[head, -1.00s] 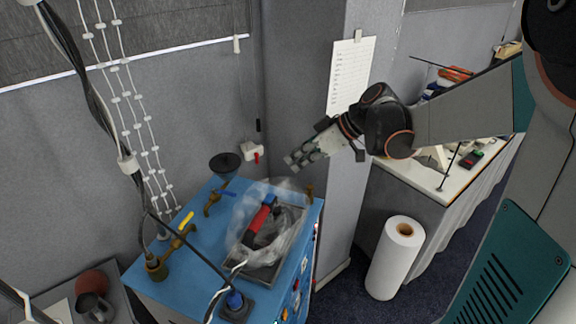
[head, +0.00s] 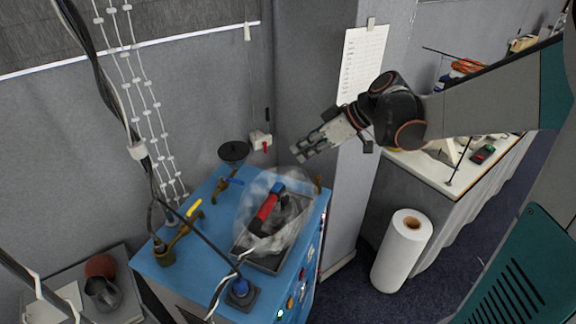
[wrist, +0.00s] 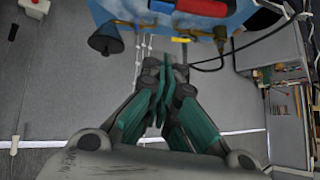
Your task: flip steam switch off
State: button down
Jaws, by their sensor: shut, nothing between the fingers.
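My gripper (head: 298,153) is shut and empty, in the air above the machine's back right part, right of the wall box. In the wrist view its fingers (wrist: 163,70) are together.
A grey pillar (head: 345,190) stands close behind my gripper. A white roll (head: 402,250) stands on the floor at right.

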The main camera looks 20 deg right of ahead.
send_over(278, 188)
jog(key=f, duration=0.6)
jog(key=shift+w+d+f, duration=0.2)
jog(key=shift+w+f, duration=0.05)
notch_tip(278, 188, down, 3)
jog(key=shift+a+f, duration=0.1)
jog(key=shift+a, duration=0.05)
jog(key=shift+s+f, duration=0.1)
jog(key=shift+f, duration=0.4)
jog(key=shift+s+a+f+b, duration=0.15)
jog(key=shift+f+b, duration=0.3)
jog(key=shift+b, duration=0.4)
jog(key=shift+s+r, duration=0.1)
jog(key=shift+r, duration=0.05)
